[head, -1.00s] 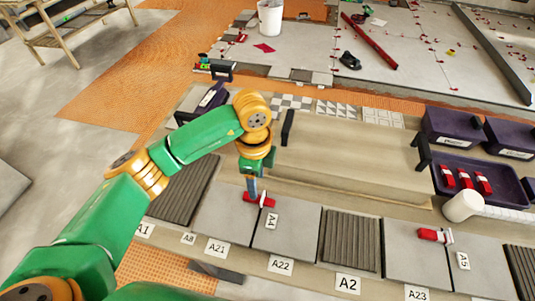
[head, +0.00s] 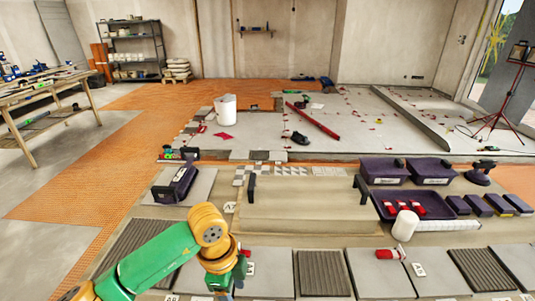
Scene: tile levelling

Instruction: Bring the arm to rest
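My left arm comes in from the lower left, with its green links and yellow joints. Its gripper (head: 224,291) points down at the bottom edge of the head view, over the front row of tiles. The fingertips are cut off or too small to tell whether they are open or shut. A small bit of red (head: 245,252) shows just beside the wrist, mostly hidden by it. A red clip (head: 389,254) lies on a grey tile (head: 379,278) farther right. My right gripper is not in view.
A long beige box with dark handles (head: 303,206) stands behind the tile row. A purple tray (head: 440,207) with red pieces and a white cylinder (head: 404,225) are to its right. A dark purple caddy (head: 174,184) stands at left. A wooden table (head: 40,112) is far left.

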